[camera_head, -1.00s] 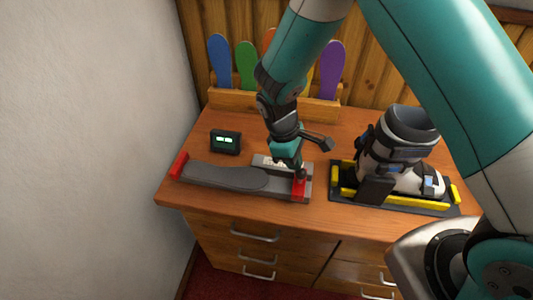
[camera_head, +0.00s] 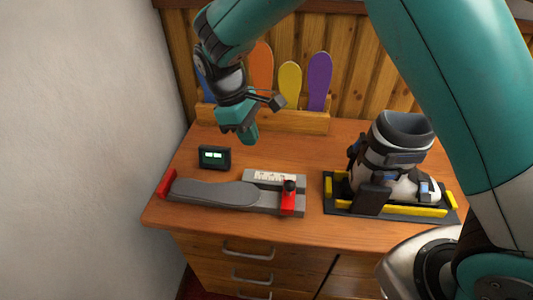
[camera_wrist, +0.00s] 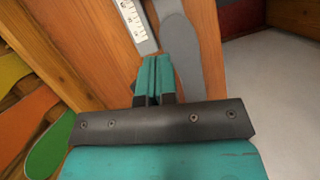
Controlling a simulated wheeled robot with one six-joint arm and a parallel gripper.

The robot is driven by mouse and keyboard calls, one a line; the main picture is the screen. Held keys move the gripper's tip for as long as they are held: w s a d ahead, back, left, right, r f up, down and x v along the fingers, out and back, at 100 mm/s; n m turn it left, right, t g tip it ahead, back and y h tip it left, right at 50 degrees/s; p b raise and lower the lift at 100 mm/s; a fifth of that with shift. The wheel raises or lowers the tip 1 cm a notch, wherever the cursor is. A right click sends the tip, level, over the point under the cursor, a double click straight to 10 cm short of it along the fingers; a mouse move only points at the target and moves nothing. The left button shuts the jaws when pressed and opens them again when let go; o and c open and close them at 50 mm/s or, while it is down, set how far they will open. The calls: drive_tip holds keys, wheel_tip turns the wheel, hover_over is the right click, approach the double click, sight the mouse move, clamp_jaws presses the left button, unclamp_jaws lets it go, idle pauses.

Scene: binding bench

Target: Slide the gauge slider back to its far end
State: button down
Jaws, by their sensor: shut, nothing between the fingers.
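The gauge (camera_head: 222,194) lies on the bench with a grey sole-shaped plate and a red end stop (camera_head: 166,184) at its left end. Its slider (camera_head: 289,200), red with a black knob, sits at the right end of the gauge, beside the white scale (camera_head: 270,177). My gripper (camera_head: 250,138) is shut and empty, raised behind the gauge and clear of the slider. In the wrist view my shut gripper (camera_wrist: 155,72) shows in front of part of the gauge (camera_wrist: 180,50) and scale (camera_wrist: 134,20); the slider is out of that view.
A ski boot (camera_head: 398,165) stands in a black and yellow holder (camera_head: 415,210) to the right. A small display (camera_head: 214,157) stands behind the gauge. A wooden rack (camera_head: 300,121) with coloured soles is at the back. Bench between gauge and rack is mostly clear.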

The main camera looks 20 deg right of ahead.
sight(289, 191)
drive_tip(key=shift+s+d+f+p, duration=0.7)
drive_tip(key=shift+d+f+p, duration=0.2)
drive_tip(key=shift+f, duration=0.85)
drive_tip(key=shift+s+d+f+p, duration=0.7)
drive_tip(key=shift+d+f+p, duration=0.2)
drive_tip(key=shift+f, duration=0.8)
drive_tip(key=shift+s+d+f+p, duration=0.7)
drive_tip(key=shift+d+f+p, duration=0.2)
drive_tip(key=shift+f, duration=0.85)
drive_tip(key=shift+d, duration=0.1)
drive_tip(key=shift+s+d, duration=0.25)
drive_tip(key=shift+d, duration=0.25)
drive_tip(key=shift+s+d, duration=0.25)
drive_tip(key=shift+d, duration=0.2)
drive_tip(key=shift+a, duration=0.1)
